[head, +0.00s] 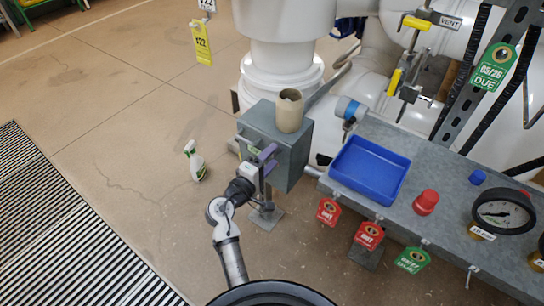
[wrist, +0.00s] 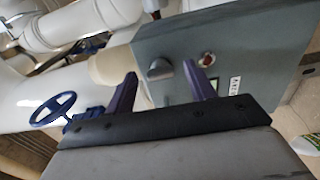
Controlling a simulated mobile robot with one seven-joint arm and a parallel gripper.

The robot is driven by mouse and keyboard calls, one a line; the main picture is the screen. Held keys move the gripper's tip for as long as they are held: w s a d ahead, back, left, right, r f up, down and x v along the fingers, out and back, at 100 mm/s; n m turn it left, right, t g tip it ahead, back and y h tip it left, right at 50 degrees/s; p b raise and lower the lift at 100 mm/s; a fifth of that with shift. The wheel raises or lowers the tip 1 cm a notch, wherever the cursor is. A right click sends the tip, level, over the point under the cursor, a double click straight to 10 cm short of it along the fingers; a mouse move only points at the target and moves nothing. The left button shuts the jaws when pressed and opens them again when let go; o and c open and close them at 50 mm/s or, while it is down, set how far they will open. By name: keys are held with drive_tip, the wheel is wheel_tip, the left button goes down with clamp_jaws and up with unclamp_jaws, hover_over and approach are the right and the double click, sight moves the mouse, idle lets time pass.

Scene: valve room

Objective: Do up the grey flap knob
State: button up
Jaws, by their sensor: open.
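The grey flap knob (wrist: 159,69) shows in the wrist view on the front face of a grey-green box (wrist: 230,45). My gripper (wrist: 160,73) is open, with one purple finger on each side of the knob in the picture and a gap to both. I cannot tell how far the fingertips are from the face. In the head view my gripper (head: 267,160) is at the front of the box (head: 293,160), and the knob is hidden there. A small red button or lamp (wrist: 207,59) sits just right of the knob, by the right finger.
A beige cup (head: 289,112) stands on the box. To the right, a grey bench holds a blue tray (head: 369,170), a red cap (head: 426,202) and a gauge (head: 502,214). A spray bottle (head: 195,162) stands on the open floor at left.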

drive_tip(key=v, duration=1.2)
drive_tip(key=shift+s, duration=0.3)
drive_tip(key=shift+a, duration=0.1)
